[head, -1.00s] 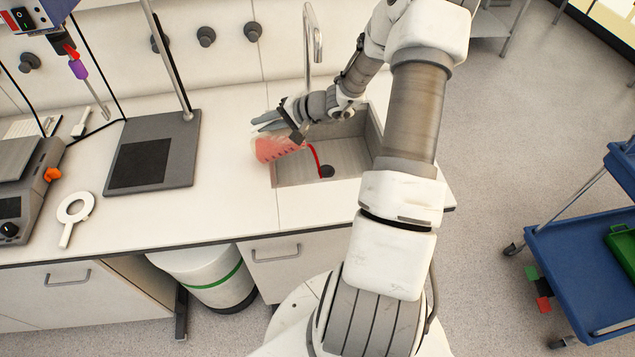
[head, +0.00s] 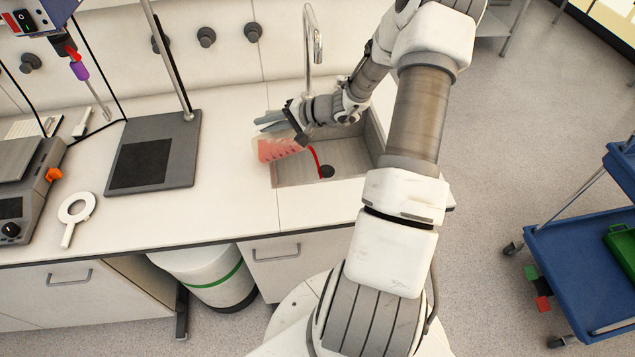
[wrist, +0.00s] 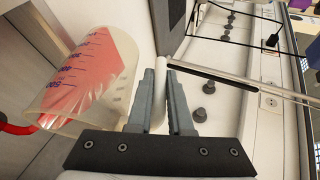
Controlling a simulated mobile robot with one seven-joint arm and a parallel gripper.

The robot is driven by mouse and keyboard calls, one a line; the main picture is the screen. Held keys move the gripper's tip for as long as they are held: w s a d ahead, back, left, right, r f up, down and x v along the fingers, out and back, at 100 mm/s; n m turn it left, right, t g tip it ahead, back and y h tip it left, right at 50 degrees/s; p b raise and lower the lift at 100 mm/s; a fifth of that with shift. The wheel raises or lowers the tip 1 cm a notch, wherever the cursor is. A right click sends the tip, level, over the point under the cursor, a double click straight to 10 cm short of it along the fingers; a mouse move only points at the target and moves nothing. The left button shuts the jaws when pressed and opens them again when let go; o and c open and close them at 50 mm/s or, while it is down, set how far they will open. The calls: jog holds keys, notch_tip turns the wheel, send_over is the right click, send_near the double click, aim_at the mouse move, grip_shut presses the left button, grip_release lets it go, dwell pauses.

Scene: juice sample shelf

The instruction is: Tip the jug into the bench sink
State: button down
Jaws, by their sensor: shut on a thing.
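The clear jug (head: 278,150) with red liquid is tipped over the left side of the bench sink (head: 345,158). A red stream runs from its lip down into the basin near the dark drain (head: 327,171). My gripper (head: 280,121) is shut on the jug's handle and holds it above the sink's left edge. In the wrist view, the jug (wrist: 85,80) lies at the left with blue scale marks and red liquid inside. The pale handle (wrist: 160,90) is between my gripper's fingers (wrist: 165,85). The red stream shows at the left edge.
A tall faucet (head: 314,45) stands behind the sink. A dark stand plate (head: 152,150) with an upright rod is on the bench to the left, beside a white ring-shaped tool (head: 74,212). A blue cart (head: 585,260) stands on the floor at the right.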

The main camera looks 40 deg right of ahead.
jog(key=shift+s+d+t, duration=0.15)
jog(key=shift+d+t, duration=0.1)
jog(key=shift+t, duration=0.05)
dwell(0.5)
jog(key=shift+s+d+f+m+t+y+b, duration=0.15)
jog(key=shift+s+d+y+b, duration=0.1)
jog(key=shift+d+y+b, duration=0.2)
jog(key=shift+s+d+r+m+t+y+b, duration=0.1)
jog(key=shift+s+d+y+b, duration=0.1)
jog(key=shift+d+b, duration=0.25)
jog(key=shift+s+d+f+m+t+y+b, duration=0.15)
jog(key=shift+s+d+y+b, duration=0.15)
jog(key=shift+d, duration=0.25)
dwell(0.4)
jog(key=shift+s+d+t+y+b, duration=0.2)
jog(key=shift+d+t+y+b, duration=0.2)
jog(key=shift+b, duration=0.55)
